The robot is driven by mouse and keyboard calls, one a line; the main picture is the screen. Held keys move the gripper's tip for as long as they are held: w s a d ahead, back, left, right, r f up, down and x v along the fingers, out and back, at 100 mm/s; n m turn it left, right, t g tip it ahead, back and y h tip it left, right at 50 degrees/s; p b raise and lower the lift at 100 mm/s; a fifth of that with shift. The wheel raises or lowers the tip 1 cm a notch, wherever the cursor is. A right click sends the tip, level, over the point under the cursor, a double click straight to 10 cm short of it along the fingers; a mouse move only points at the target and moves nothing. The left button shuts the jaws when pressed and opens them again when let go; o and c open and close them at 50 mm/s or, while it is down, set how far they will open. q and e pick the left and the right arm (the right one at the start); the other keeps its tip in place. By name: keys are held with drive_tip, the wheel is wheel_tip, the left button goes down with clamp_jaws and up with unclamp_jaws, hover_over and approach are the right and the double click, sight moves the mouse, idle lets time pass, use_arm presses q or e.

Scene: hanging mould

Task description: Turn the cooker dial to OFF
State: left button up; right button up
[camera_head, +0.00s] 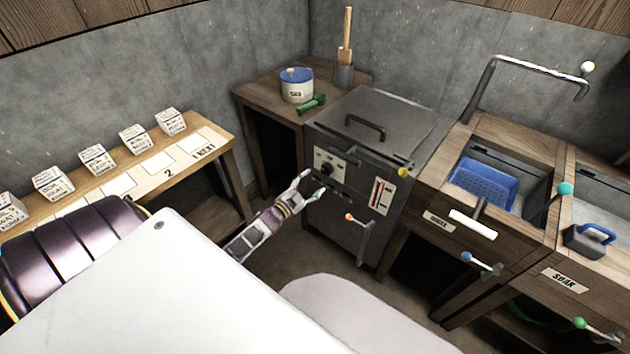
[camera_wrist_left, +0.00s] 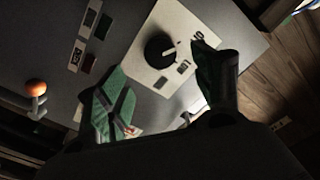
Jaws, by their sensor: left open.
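The cooker (camera_head: 355,180) is a dark grey metal box with a handled lid. Its black round dial (camera_head: 327,168) sits on a white plate on the upper left of its front. In the left wrist view the dial (camera_wrist_left: 159,51) shows large, with a pale pointer mark aimed toward printed labels on the plate (camera_wrist_left: 180,40); the label text is too small to read surely. My left gripper (camera_head: 310,188) is open just in front of the dial. Its two green-padded fingers (camera_wrist_left: 165,105) stand apart below the dial in the wrist view, with nothing between them. My right gripper is not in view.
An orange-knobbed lever (camera_head: 349,217) and a red gauge (camera_head: 381,195) are on the cooker front. A side table with a blue-lidded pot (camera_head: 297,85) stands behind left. A blue basket (camera_head: 484,183) sits in the wooden basin at right. Boxes line the left bench (camera_head: 215,148).

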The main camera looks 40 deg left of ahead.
use_arm(q)
drive_tip(key=shift+s+a, duration=0.15)
drive_tip(key=shift+s, duration=1.85)
